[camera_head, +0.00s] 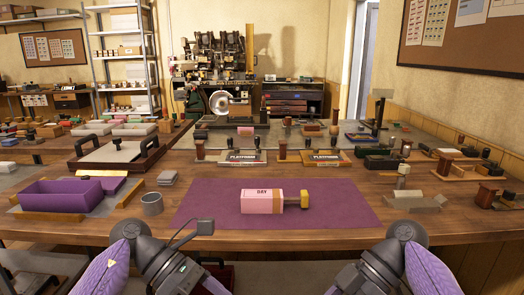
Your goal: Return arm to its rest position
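My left arm comes in at the bottom left and my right arm at the bottom right. Both are low in front of the table's front edge. My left gripper (212,272) is partly in view at the bottom edge, and its fingers are too unclear to read. My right gripper's fingertips lie below the frame. A pink block marked "DAY" (262,201) with a yellow end (304,199) lies on the purple mat (212,206). Neither arm touches the block or the mat.
A grey cup (152,204) stands left of the mat, near a purple open box (62,199). Two "PLATFORM" plates (243,157) (326,158) stand behind the mat. Wooden-handled tools and blocks crowd the right side. The mat is bare around the block.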

